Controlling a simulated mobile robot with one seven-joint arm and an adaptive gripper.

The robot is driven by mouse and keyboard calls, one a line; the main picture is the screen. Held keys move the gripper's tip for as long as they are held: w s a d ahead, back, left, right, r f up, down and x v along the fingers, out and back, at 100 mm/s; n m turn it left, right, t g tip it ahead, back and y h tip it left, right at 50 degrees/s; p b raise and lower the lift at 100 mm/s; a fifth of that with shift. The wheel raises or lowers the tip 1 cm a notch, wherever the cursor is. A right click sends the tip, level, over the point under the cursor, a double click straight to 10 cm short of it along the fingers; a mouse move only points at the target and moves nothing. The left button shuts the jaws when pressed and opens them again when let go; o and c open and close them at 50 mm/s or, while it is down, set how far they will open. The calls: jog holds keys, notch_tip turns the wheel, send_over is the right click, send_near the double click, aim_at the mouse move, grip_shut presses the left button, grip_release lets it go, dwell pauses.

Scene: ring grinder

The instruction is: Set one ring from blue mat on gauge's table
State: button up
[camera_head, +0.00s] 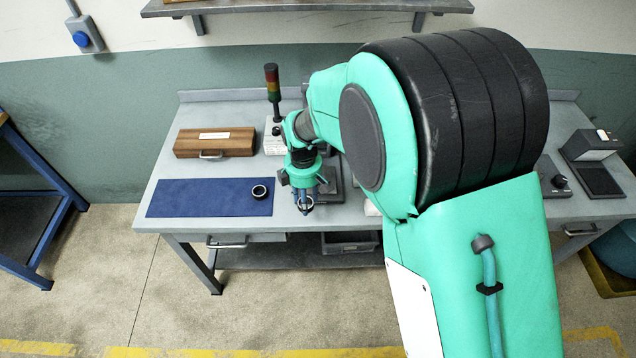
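The blue mat (195,199) lies flat on the left part of the grey bench. One dark ring (260,191) with a pale inner edge lies on the mat near its right end. My gripper (305,207) points down just right of the mat, apart from that ring. Its fingers are small and dark here, and I cannot tell whether they are open or hold something. A dark grey plate-like fixture (332,187) shows partly behind my gripper. I cannot tell whether it is the gauge's table, as my arm hides much of the bench there.
A wooden case (215,142) stands behind the mat. A red, amber and green signal light (272,88) rises behind my gripper. A box-shaped device with a dark tray (590,147) stands at the bench's right end. A shelf (305,7) hangs above.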

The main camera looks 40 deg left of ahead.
jog(key=w+d+b, duration=0.1)
jog(key=w+d, duration=0.3)
jog(key=d, duration=0.2)
jog(key=shift+r+m, duration=0.3)
jog(key=shift+r, duration=0.05)
jog(key=shift+w+a, duration=0.1)
jog(key=w+a, duration=0.3)
jog(key=a, duration=0.1)
jog(key=w+a+f, duration=0.1)
jog(key=w+a, duration=0.2)
jog(key=a, duration=0.1)
jog(key=w+a+b, duration=0.1)
jog(key=w+a, duration=0.2)
jog(key=a, duration=0.2)
jog(key=shift+f, duration=0.25)
jog(key=shift+f, duration=1.8)
jog(key=shift+f, duration=0.1)
jog(key=o, duration=1.2)
